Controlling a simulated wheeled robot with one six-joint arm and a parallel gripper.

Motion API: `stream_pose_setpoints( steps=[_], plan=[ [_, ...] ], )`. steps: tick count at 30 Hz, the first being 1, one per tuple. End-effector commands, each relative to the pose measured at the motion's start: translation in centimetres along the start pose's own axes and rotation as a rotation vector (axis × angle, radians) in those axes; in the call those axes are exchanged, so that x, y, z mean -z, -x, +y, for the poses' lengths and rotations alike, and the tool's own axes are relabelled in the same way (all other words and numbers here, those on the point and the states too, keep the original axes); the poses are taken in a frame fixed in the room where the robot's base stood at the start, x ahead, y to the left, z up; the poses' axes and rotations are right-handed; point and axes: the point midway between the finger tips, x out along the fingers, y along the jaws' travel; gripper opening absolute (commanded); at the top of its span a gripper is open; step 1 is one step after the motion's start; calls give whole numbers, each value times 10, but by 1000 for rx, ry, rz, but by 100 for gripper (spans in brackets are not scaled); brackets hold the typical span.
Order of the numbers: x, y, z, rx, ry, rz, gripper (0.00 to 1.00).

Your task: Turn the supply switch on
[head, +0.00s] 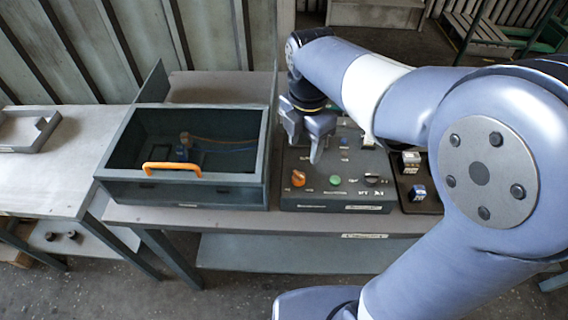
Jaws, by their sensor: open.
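A dark control panel box (337,204) sits on the bench in the middle of the head view. On it are an orange rotary knob (298,178) at the left, a green button (335,180) in the middle and a black rotary knob (372,179) at the right. The labels are too small to read, so I cannot tell which control is the supply switch. My gripper (304,149) is open and empty, pointing down above the rear left of the panel, apart from the knobs. My arm hides part of the panel's rear right.
An open dark housing (115,190) with an orange handle (172,167) stands left of the panel, its wall close to my gripper. A dark tray (403,200) with small blocks (411,159) lies at the right. A grey table (50,180) with a shallow tray stands far left.

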Motion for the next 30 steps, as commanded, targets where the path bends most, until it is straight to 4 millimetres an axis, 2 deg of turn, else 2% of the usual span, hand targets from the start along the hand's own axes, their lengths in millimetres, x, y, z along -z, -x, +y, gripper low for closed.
stream_pose_setpoints(
  steps=[5,8,15,21,30],
  plan=[
    [0,-6,6,10,64,2,52],
    [0,-18,5,13,64,3,52],
    [1,-64,4,14,61,4,52],
    [1,-95,4,12,61,3,52],
    [0,-110,4,8,60,2,52]
  ],
)
